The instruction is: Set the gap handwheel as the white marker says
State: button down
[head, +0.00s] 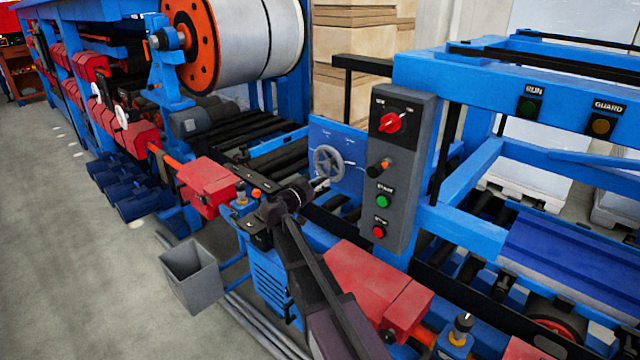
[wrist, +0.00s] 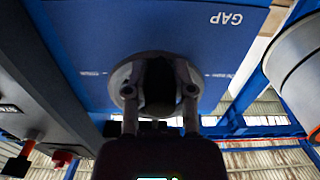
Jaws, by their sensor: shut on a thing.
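The gap handwheel (head: 328,161) is a grey spoked wheel on a blue panel (head: 350,140) in the middle of the head view. It fills the centre of the wrist view (wrist: 122,78), in front of the blue panel, which bears the word GAP upside down. My gripper (head: 319,183) reaches the wheel's lower rim in the head view. In the wrist view its two fingers (wrist: 160,100) lie at the wheel, shut on it. The wheel's middle is dark and partly hidden. Small white markings flank the wheel, too small to read. I cannot make out a marker's setting.
A grey control box (head: 401,170) with a red selector, an orange-tipped knob and green and red buttons stands just right of the wheel. Red covers (head: 375,285) and blue rails lie around my arm. A grey bin (head: 192,276) stands on the floor at left.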

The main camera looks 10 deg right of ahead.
aim_at(340, 167)
jog(key=shift+s+d+n, duration=0.1)
jog(key=shift+d+n, duration=0.05)
jog(key=shift+n, duration=0.15)
jog(key=n, duration=0.1)
jog(key=s+d+n, duration=0.1)
jog(key=n, duration=0.2)
jog(key=shift+s+d+r+n+p, duration=0.15)
jog(key=shift+s+r+n+p, duration=0.15)
jog(key=shift+s+n, duration=0.1)
jog(key=n, duration=0.1)
jog(key=s+r+n+p, duration=0.1)
jog(key=n, duration=0.1)
jog(key=d+n, duration=0.1)
jog(key=n, duration=0.1)
jog(key=shift+s+r, duration=0.25)
jog(key=n+p, duration=0.1)
jog(key=n, duration=0.1)
jog(key=r+n, duration=0.1)
jog(key=n, duration=0.1)
jog(key=r+n+p, duration=0.1)
jog(key=shift+s+d+r+n+p, duration=0.1)
jog(key=shift+s+d+n+p, duration=0.25)
jog(key=shift+s+n, duration=0.05)
jog(key=r+n+p, duration=0.1)
jog(key=n, duration=0.1)
jog(key=shift+n, duration=0.3)
jog(key=shift+r+n+p, duration=0.3)
jog(key=shift+n, duration=0.4)
jog(key=shift+r+n+p, duration=0.3)
jog(key=shift+n, duration=0.4)
